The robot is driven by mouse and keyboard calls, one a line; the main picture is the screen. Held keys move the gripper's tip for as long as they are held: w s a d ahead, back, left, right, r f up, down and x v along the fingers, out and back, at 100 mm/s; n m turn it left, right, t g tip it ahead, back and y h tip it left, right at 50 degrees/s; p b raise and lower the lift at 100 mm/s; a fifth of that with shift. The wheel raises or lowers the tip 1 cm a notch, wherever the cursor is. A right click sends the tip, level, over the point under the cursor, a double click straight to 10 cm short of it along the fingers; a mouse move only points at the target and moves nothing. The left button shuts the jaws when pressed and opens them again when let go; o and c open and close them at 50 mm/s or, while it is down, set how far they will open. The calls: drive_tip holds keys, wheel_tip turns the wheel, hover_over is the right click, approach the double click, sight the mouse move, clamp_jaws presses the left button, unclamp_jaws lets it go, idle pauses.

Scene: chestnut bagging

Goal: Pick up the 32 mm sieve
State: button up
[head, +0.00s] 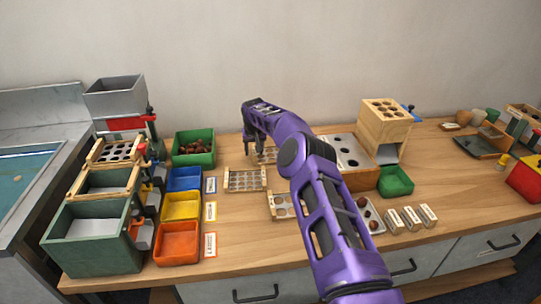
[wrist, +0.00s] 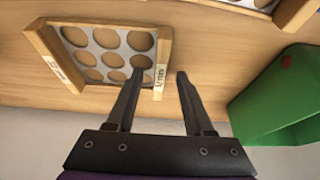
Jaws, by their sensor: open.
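In the wrist view a sieve (wrist: 103,57) lies flat on the table, a pale plate with several large round holes between wooden rails. Its rails carry labels too small to read surely, so I cannot tell whether it is the 32 mm one. In the head view this sieve (head: 269,156) shows partly behind my arm. Two more sieves lie nearer the front, one (head: 245,180) at the middle and one (head: 283,206) partly covered by my arm. My gripper (wrist: 160,74) is open and empty, above the table beside the first sieve's labelled rail; it also shows in the head view (head: 250,152).
A green bin (wrist: 278,98) stands close to my gripper; it holds chestnuts in the head view (head: 195,147). Blue (head: 184,180), yellow (head: 181,206) and orange (head: 178,243) trays line the left. A wooden box (head: 384,130) stands right of my arm.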

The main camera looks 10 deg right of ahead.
drive_tip(key=shift+f+b, duration=0.25)
drive_tip(key=shift+b, duration=0.05)
idle(0.5)
clamp_jaws()
